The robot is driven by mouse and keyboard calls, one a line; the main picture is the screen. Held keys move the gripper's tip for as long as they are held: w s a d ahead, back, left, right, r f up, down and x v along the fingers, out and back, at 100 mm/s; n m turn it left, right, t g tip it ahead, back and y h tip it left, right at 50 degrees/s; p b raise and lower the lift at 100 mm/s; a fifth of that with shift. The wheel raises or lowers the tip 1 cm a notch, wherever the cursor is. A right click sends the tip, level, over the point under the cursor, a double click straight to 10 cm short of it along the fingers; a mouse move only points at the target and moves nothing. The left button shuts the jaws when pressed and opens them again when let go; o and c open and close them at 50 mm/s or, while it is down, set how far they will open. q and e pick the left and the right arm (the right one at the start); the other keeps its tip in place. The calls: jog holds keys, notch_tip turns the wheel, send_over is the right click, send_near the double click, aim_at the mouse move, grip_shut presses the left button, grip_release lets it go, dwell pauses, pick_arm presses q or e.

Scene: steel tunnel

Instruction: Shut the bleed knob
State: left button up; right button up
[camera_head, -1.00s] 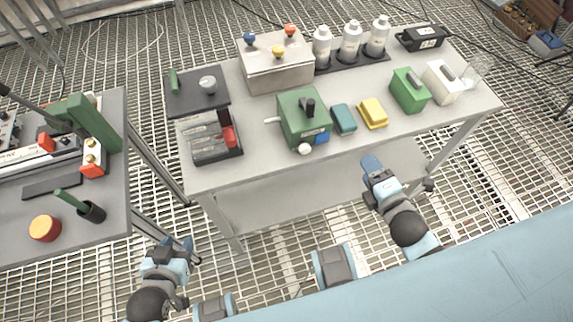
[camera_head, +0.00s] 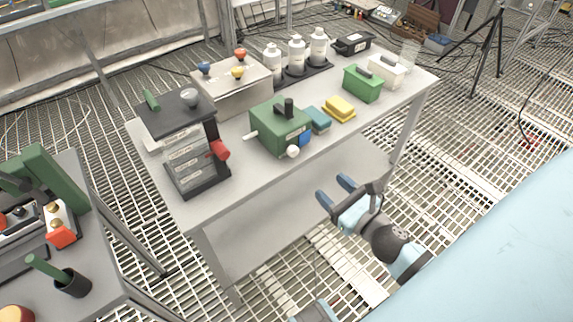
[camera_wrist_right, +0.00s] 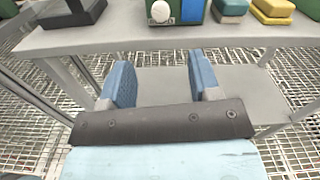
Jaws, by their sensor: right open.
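A green box (camera_head: 280,127) stands at the front edge of the grey table. It has a round white knob (camera_head: 292,152) low on its front, a black knob (camera_head: 289,106) on top and a pale lever on its left. I take the white knob for the bleed knob; its setting cannot be told. The white knob also shows at the top of the right wrist view (camera_wrist_right: 160,11). My right gripper (camera_head: 334,190) is open and empty, in front of the table and below its top, apart from the knob.
A blue-green block (camera_head: 317,119) and a yellow block (camera_head: 339,108) lie right of the green box. A dark-topped stand with a red handle (camera_head: 219,150) is to its left. The table's front edge (camera_wrist_right: 200,44) lies between my right gripper and the knob.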

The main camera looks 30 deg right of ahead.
aim_at(295, 153)
jog(key=w, duration=0.4)
jog(key=w+p, duration=0.1)
jog(key=w, duration=0.4)
jog(key=w+a+p, duration=0.1)
jog(key=w, duration=0.3)
jog(key=shift+w, duration=0.4)
jog(key=c, duration=0.9)
